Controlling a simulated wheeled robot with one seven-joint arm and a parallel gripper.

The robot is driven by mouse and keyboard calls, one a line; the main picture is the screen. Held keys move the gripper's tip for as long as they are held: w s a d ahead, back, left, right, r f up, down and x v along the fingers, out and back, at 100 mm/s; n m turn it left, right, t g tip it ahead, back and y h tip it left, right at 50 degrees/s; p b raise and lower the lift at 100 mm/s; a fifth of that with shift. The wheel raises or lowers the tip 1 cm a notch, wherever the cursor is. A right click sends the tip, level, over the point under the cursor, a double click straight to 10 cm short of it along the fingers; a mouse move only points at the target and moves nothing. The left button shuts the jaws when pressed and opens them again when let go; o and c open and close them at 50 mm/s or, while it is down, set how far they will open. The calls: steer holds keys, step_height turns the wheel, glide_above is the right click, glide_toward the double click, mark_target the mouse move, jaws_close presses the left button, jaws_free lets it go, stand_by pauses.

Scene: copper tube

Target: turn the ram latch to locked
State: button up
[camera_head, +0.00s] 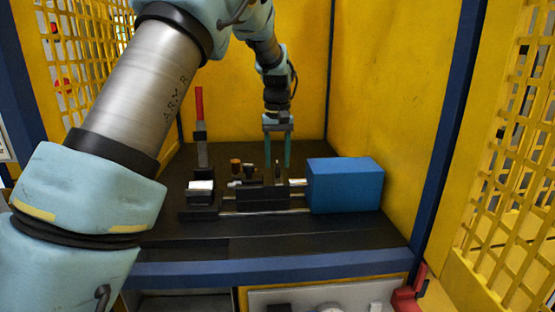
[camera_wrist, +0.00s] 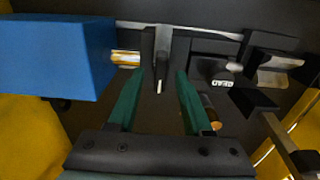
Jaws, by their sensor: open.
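The ram latch appears to be the small dark upright lever with a pale tip (camera_wrist: 161,74) on the fixture; I cannot read its position. In the head view only a thin pale piece of it seems to show (camera_head: 278,172). My gripper (camera_head: 277,162) points down over the fixture. In the wrist view its two green fingers (camera_wrist: 158,80) are apart, with the lever between and a little beyond their tips. Nothing is held, and I cannot tell whether a finger touches it. The blue ram housing (camera_head: 345,185) stands right of the lever; it also shows in the wrist view (camera_wrist: 55,55).
A toggle clamp with a red handle (camera_head: 199,103) stands upright at the left. A copper-coloured cylinder (camera_head: 235,165) stands behind the fixture. Yellow walls (camera_head: 390,80) close in the black bench (camera_head: 300,235). The bench front is clear.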

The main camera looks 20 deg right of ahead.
steer(key=shift+f, duration=0.65)
jaws_close()
